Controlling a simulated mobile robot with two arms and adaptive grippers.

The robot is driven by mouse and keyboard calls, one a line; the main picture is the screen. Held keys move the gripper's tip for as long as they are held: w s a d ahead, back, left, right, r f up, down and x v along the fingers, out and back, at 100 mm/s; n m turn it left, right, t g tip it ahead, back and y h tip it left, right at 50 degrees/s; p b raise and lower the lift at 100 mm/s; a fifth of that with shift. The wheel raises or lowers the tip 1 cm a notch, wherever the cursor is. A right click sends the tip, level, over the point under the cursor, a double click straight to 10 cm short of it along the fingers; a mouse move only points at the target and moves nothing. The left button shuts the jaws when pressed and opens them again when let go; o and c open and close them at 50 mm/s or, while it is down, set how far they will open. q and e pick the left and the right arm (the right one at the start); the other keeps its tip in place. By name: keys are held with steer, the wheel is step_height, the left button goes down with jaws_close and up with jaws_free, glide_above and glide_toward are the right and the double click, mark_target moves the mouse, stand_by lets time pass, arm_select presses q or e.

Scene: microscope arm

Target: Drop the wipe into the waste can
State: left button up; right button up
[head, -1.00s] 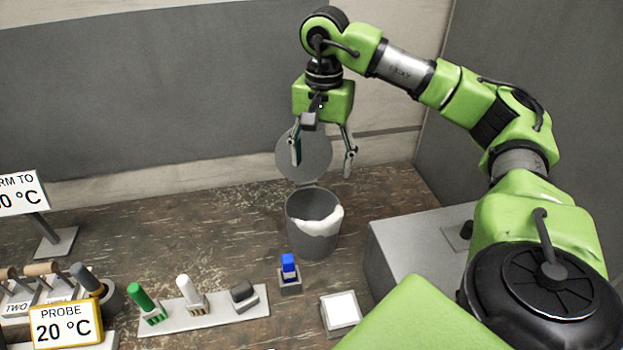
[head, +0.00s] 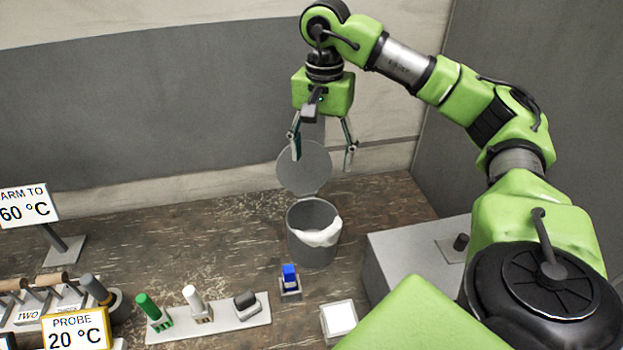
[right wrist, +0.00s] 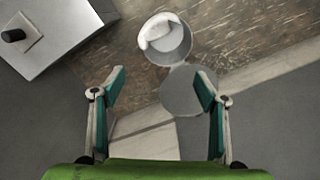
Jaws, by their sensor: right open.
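The grey waste can (head: 313,250) stands on the bench with its round lid (head: 304,168) tipped up behind it. The white wipe (head: 318,236) lies crumpled at the can's mouth and hangs over its front rim. The right wrist view also shows the can (right wrist: 178,52), the wipe (right wrist: 160,32) and the lid (right wrist: 188,92). My right gripper (head: 323,151) is open and empty, above and behind the can, in front of the lid's upper part. Its two spread fingers show in the right wrist view (right wrist: 160,88), apart from the wipe. My left gripper is not in view.
A blue-topped item (head: 290,275) and a white square pad (head: 339,320) stand in front of the can. A grey box (head: 415,248) is to its right. A pale rack (head: 225,323) with several tools and the temperature signs (head: 75,332) are at left.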

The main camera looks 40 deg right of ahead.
step_height(320, 180, up, 12)
stand_by(1.0)
stand_by(0.5)
